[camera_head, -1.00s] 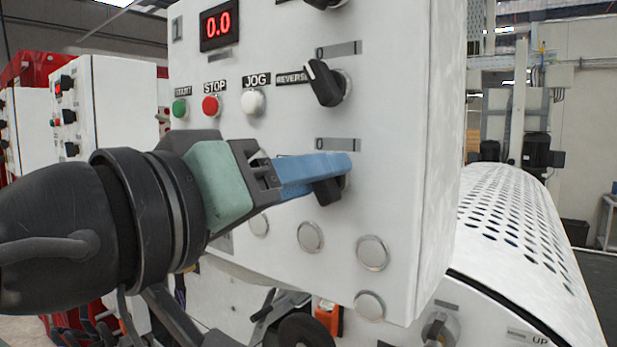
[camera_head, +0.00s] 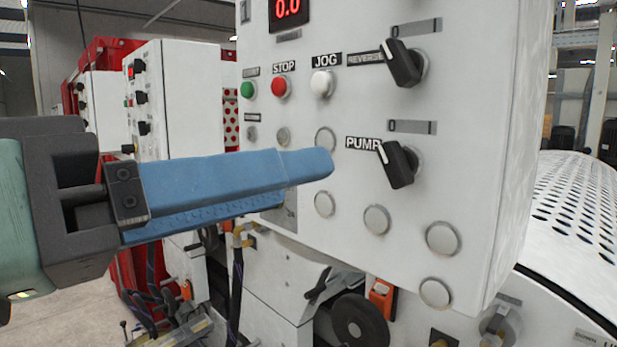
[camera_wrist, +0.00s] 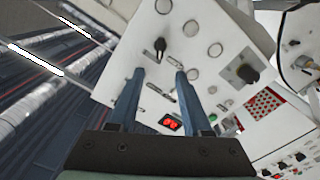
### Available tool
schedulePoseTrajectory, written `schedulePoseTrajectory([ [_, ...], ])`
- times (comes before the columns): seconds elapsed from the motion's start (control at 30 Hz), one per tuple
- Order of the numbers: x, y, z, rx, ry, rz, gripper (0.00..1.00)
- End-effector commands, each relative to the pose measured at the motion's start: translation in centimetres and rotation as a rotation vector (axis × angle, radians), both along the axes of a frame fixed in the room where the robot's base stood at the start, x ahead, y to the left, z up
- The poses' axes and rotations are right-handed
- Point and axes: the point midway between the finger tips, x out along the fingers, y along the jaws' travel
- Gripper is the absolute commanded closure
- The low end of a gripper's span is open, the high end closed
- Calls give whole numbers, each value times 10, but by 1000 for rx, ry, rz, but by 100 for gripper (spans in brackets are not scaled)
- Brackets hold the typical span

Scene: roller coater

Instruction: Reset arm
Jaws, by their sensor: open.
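My gripper (camera_head: 318,164) has blue fingers and reaches in from the left in the head view, in front of the white control panel (camera_head: 470,180). Its tips are left of the black PUMP knob (camera_head: 398,165), apart from it. In the wrist view my gripper (camera_wrist: 160,74) is open, with a gap between the two blue fingers and nothing held. The panel shows beyond the fingers there. In the head view one finger largely covers the other. The PUMP knob is tilted, its upper end to the left.
The black REVERSE knob (camera_head: 403,63) sits above the PUMP knob. START (camera_head: 247,90), STOP (camera_head: 280,87) and JOG (camera_head: 321,84) buttons are to its left. A perforated white cover (camera_head: 580,205) lies right of the panel. A black handwheel (camera_head: 360,322) is below the panel.

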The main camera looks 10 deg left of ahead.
Motion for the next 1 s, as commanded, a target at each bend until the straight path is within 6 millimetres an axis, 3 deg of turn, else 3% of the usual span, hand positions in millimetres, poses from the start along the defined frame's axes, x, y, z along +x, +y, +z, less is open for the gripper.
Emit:
schedulePoseTrajectory([
  [0.17,-10,7,0,-1,-1,1,51],
  [0.53,-10,7,0,0,0,0,51],
  [0.67,12,-1,-6,-32,-56,52,51],
  [0.83,56,-14,-15,-58,-239,230,51],
  [1.0,73,-30,-21,5,-470,447,51],
])
